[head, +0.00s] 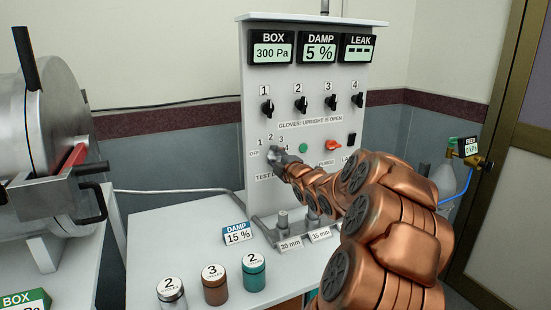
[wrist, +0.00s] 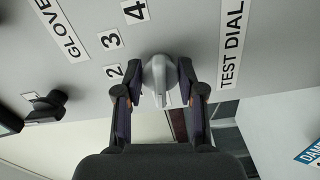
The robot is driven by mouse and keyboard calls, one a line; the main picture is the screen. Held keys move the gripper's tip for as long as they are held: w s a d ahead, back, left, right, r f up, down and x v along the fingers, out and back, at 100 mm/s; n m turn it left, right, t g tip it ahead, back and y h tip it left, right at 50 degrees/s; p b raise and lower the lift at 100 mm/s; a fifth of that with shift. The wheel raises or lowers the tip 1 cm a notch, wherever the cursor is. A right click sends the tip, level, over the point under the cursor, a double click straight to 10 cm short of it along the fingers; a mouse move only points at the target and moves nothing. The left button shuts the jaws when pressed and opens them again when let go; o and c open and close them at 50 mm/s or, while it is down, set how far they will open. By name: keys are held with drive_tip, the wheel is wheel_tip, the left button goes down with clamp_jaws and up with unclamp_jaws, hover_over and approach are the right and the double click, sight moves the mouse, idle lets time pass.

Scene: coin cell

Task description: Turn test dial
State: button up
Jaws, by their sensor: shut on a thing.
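The test dial is a grey knob (wrist: 158,78) on the upright panel, between the TEST DIAL label (wrist: 232,45) and the numbers 2, 3 and 4 in the wrist view. My gripper (wrist: 160,95) has one dark finger on each side of the knob and is shut on it. In the head view my gripper (head: 280,160) reaches the panel's lower left and covers much of the dial and part of its label. The OFF and 1 marks show to its left there. Which mark the dial points at I cannot tell.
The grey panel (head: 225,85) carries readouts, several black glove knobs, a green button (head: 303,148) and a red-orange knob (head: 333,144). Several lidded jars (head: 254,272) and a DAMP 15 % card (head: 237,233) stand on the table. A metal chamber (head: 50,140) is at left.

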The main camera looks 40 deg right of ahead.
drive_tip(key=c, duration=0.3)
drive_tip(key=shift+m, duration=0.3)
drive_tip(key=m+p, duration=0.2)
drive_tip(key=m, duration=0.4)
drive_tip(key=m+p, duration=0.1)
drive_tip(key=m, duration=0.3)
drive_tip(key=shift+m+p, duration=0.35)
drive_tip(key=shift+m, duration=0.05)
drive_tip(key=m+p, duration=0.1)
drive_tip(key=m, duration=0.3)
drive_tip(key=shift+m, duration=0.3)
drive_tip(key=o, duration=1.1)
